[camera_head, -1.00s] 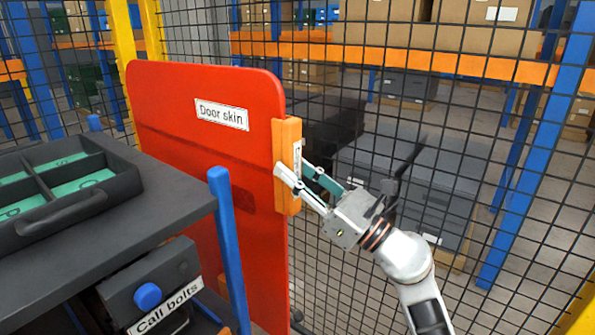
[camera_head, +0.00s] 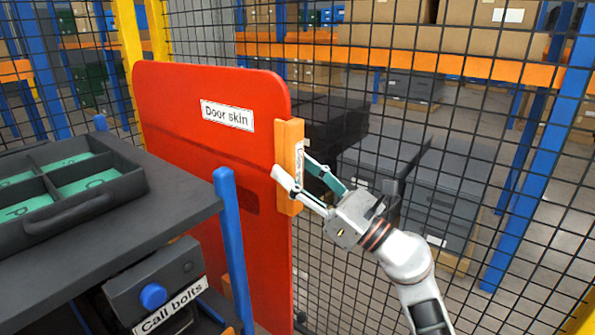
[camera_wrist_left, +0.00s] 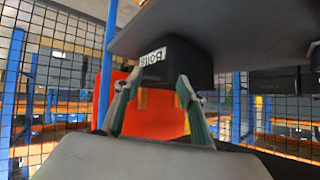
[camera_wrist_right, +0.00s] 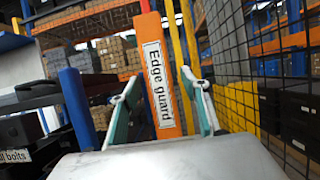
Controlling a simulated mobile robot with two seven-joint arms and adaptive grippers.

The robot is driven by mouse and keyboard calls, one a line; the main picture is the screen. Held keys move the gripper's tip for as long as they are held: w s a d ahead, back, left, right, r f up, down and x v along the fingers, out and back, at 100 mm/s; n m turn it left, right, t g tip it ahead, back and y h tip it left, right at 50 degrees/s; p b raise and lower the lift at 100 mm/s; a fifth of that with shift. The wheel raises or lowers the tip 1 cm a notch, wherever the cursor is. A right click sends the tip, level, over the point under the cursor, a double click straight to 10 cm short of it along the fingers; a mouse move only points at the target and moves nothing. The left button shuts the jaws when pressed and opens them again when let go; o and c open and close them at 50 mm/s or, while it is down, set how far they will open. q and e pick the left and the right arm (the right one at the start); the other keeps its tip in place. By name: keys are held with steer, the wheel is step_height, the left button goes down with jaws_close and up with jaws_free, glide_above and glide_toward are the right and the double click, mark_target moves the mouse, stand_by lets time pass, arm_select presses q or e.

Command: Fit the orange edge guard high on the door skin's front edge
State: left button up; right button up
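The red door skin (camera_head: 200,110) stands upright behind the dark bench. The orange edge guard (camera_head: 287,150) sits upright on the upper part of its right-hand vertical edge, its top below the door's top corner. My right gripper (camera_head: 292,168) is open, with one finger on either side of the guard. In the right wrist view the guard (camera_wrist_right: 159,85), labelled "Edge guard", stands between the spread fingertips with narrow gaps. The guard hides the door edge behind it. My left gripper (camera_wrist_left: 159,78) is open and empty, below a dark shelf, with red door surface beyond.
The bench carries a black compartment tray (camera_head: 70,185) with green-bottomed bins. A box labelled "Call bolts" (camera_head: 160,285) hangs below, beside a blue post (camera_head: 230,245). A black mesh fence (camera_head: 460,130) stands behind the door and my right arm.

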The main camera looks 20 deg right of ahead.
steer(key=shift+s+d+f, duration=0.3)
steer(key=shift+s+d, duration=0.05)
steer(key=shift+s, duration=0.05)
steer(key=v, duration=1.1)
steer(key=shift+r, duration=0.1)
stand_by(0.3)
